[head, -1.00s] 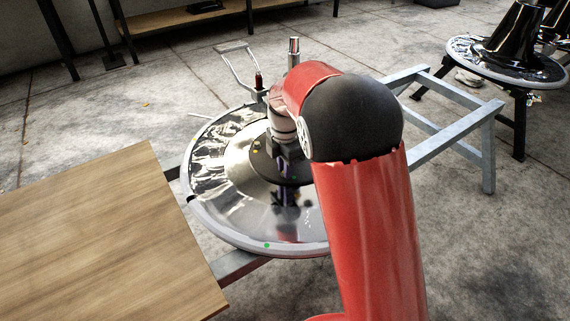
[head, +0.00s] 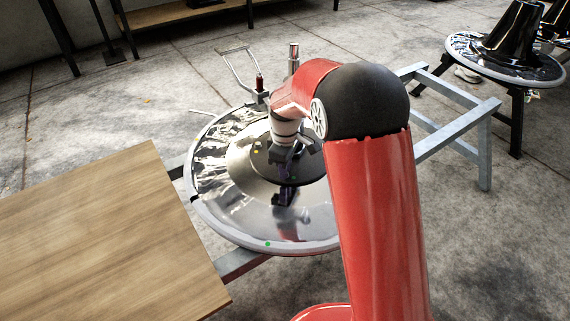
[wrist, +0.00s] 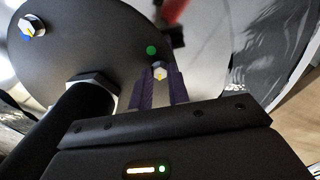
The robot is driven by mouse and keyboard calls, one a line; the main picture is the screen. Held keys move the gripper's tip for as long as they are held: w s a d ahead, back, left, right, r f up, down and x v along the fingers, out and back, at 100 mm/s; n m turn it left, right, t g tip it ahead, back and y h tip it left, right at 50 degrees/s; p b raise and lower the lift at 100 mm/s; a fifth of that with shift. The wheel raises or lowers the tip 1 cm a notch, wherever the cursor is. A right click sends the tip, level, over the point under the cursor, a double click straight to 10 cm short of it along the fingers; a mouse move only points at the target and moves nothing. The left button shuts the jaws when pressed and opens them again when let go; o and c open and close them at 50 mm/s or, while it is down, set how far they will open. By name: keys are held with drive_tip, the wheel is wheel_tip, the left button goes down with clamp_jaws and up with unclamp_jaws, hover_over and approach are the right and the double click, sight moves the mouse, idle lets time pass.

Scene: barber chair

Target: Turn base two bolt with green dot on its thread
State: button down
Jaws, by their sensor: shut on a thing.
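The chair base (head: 222,190) is a shiny round metal disc with a black plate (head: 262,168) at its centre. In the wrist view the black plate (wrist: 90,45) carries a green dot (wrist: 151,50). A small bolt (wrist: 160,71) with a pale, yellowish end sits just beside this dot. My gripper (wrist: 158,82) has its purple fingers shut on either side of that bolt. Its thread is hidden, so I cannot see a dot on it. In the head view my gripper (head: 290,155) is over the plate, partly hidden by my arm.
A second bolt (wrist: 32,25) with a blue mark stands at the plate's far left. A thick black post with a hex nut (wrist: 88,82) is close beside my gripper. A wooden table (head: 100,235) is left of the base. Another base (head: 510,60) stands at back right.

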drive_tip(key=m+p, duration=0.1)
drive_tip(key=m, duration=0.2)
drive_tip(key=shift+r+m, duration=0.1)
drive_tip(key=shift+m, duration=0.3)
drive_tip(key=m, duration=0.3)
drive_tip(key=shift+m+p, duration=0.3)
drive_tip(key=shift+p, duration=0.05)
drive_tip(key=m, duration=0.3)
drive_tip(key=shift+m+p, duration=0.4)
drive_tip(key=m, duration=0.3)
drive_tip(key=shift+m+p, duration=0.3)
drive_tip(key=shift+p, duration=0.1)
drive_tip(key=m+p, duration=0.1)
drive_tip(key=m, duration=0.2)
drive_tip(key=shift+m, duration=0.3)
drive_tip(key=m+p, duration=0.1)
drive_tip(key=m, duration=0.2)
drive_tip(key=shift+m, duration=0.3)
drive_tip(key=m+p, duration=0.1)
drive_tip(key=m, duration=0.2)
drive_tip(key=shift+m+p, duration=0.3)
drive_tip(key=shift+p, duration=0.05)
drive_tip(key=m+p, duration=0.1)
drive_tip(key=m, duration=0.2)
drive_tip(key=shift+m, duration=0.3)
drive_tip(key=m+p, duration=0.1)
drive_tip(key=m, duration=1.2)
drive_tip(key=shift+m, duration=0.3)
